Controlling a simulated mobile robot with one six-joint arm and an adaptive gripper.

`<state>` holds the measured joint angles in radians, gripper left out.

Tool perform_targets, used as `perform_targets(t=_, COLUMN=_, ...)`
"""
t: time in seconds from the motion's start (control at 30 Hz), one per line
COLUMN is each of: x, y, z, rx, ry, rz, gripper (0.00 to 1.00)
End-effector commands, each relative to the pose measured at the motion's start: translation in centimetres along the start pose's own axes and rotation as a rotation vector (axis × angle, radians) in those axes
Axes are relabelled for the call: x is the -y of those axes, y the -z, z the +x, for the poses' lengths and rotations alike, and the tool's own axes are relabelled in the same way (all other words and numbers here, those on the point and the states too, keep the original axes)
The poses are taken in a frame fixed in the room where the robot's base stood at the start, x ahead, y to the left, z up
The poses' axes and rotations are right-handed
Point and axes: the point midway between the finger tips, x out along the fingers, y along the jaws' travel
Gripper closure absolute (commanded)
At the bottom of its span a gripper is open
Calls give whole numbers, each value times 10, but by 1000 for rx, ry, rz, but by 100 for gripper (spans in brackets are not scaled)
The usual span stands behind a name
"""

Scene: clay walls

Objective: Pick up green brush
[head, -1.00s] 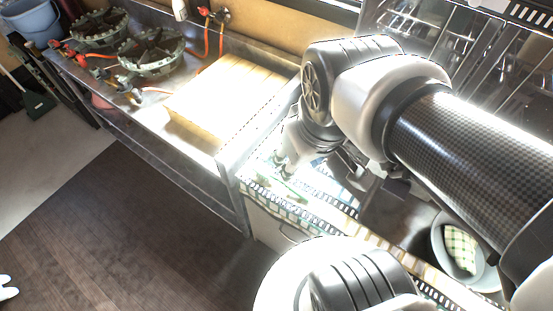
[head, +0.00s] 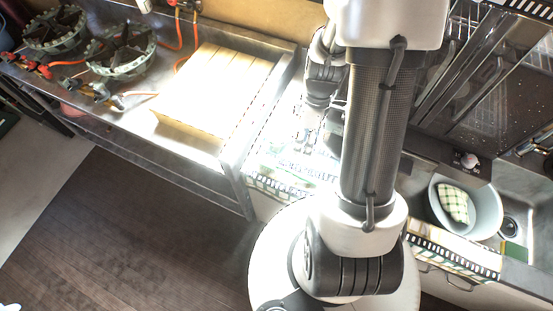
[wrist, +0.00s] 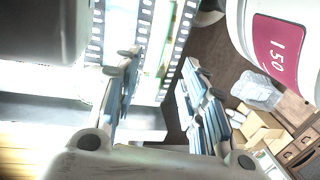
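My gripper (wrist: 161,68) shows in the wrist view with its two fingers apart and no object held between them. In the head view, the arm hides most of the gripper, which is over the bright strip of counter (head: 285,183) between the metal bench and the sink. I cannot clearly make out a green brush. A thin, washed-out green strip (wrist: 167,57) lies beyond the fingertips in the wrist view; I cannot tell whether it is the brush. Glare blurs the counter.
A metal bench with burners (head: 122,50) and a pale wooden block (head: 222,88) stands left. A bowl with a checked cloth (head: 453,205) is in the sink, with a small green piece (head: 516,250) nearby. A dish rack (head: 490,85) stands behind. Dark floor (head: 130,220) is open.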

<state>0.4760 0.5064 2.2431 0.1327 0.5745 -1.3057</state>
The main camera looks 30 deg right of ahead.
Motion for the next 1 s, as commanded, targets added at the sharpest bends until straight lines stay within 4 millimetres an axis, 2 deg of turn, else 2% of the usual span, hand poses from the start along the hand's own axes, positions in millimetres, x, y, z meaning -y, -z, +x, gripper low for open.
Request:
perform_targets(t=0.03, x=1, y=0, z=16, rx=2, ry=6, rz=1, gripper=61)
perform_targets(t=0.3, x=1, y=0, z=72, rx=2, ry=4, rz=1, gripper=61)
perform_targets(t=0.43, x=1, y=1, z=87, rx=1, ry=3, rz=0, gripper=61)
perform_targets(t=0.67, x=1, y=3, z=98, rx=1, ry=1, rz=0, gripper=61)
perform_targets(t=1.0, x=4, y=12, z=143, rx=1, ry=3, rz=2, gripper=61)
